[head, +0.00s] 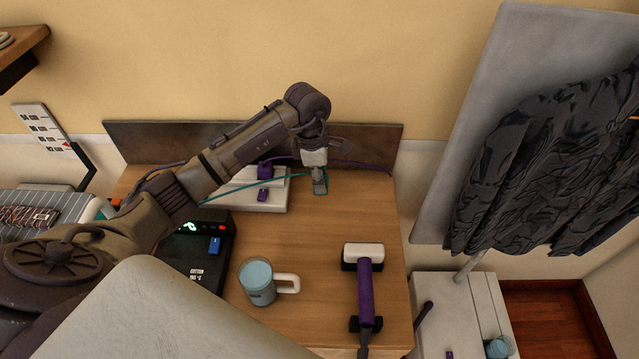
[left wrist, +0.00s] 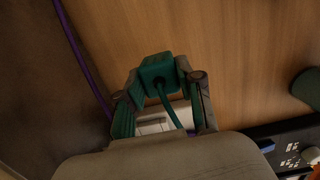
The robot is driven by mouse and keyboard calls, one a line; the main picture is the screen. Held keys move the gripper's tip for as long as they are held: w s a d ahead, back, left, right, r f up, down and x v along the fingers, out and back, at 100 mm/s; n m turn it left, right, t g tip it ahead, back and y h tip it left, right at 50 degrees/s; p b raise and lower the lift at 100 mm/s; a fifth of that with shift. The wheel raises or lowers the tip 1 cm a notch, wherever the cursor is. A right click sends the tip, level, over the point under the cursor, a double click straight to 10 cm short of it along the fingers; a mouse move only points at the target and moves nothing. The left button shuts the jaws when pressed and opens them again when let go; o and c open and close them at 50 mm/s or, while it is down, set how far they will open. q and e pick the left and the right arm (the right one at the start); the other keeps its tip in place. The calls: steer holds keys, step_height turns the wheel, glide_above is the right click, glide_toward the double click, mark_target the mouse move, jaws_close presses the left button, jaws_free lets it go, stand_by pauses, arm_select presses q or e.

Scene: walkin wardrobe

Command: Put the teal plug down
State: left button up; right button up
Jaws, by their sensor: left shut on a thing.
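The teal plug (left wrist: 157,70) is a small teal block between the fingertips of my left gripper (left wrist: 162,84) in the left wrist view. The gripper is shut on it. In the head view my left gripper (head: 319,182) points down low at the back of the wooden table (head: 310,235), right of the white power strip (head: 268,206). The teal cable (head: 235,186) runs left from the gripper across the strip. The fingers mostly hide the plug there, and I cannot tell whether it touches the tabletop. My right gripper is not in view.
A purple plug (head: 263,194) is at the power strip. A mug (head: 259,282), a purple-handled tool (head: 365,293) and a black device with a lit display (head: 199,255) stand nearer the front. A back panel (head: 370,146) edges the table. Bare wood lies right of the gripper.

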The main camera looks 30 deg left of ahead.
arm_select(q)
steer(key=shift+w+a+f, duration=0.15)
steer(key=shift+a, duration=0.05)
steer(key=shift+f, duration=0.25)
step_height(320, 180, down, 3)
steer(key=shift+f+p, duration=0.1)
steer(key=shift+p, duration=0.75)
steer(key=shift+f+b, duration=0.3)
steer(key=shift+f, duration=0.05)
steer(key=o, duration=0.8)
steer(key=shift+c, duration=0.2)
steer(key=o, duration=0.4)
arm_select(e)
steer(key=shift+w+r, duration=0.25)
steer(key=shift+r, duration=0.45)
arm_select(q)
steer(key=shift+r, duration=0.1)
